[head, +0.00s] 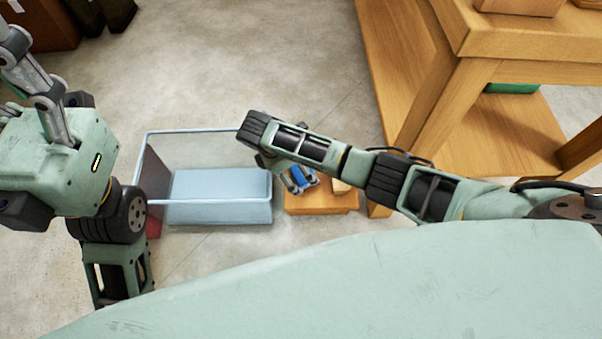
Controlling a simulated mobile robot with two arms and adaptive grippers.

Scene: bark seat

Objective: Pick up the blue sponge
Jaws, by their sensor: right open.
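A small bright blue item (305,176), which looks like the blue sponge, shows just above a low wooden block (322,202). It is small and partly covered, so its full shape is unclear. My right gripper (297,181) hangs from the end of the right arm, right at the blue item, with its jaws open. I cannot tell whether the fingers are around the sponge or only beside it. My left arm stands at the left edge, and its gripper does not show.
A clear bin with a pale blue rim (148,131) and pale blue lower part stands left of the wooden block. A wooden table (480,42) with a lower shelf fills the right, a green item (511,88) on it. Concrete floor (250,55) is open behind the bin.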

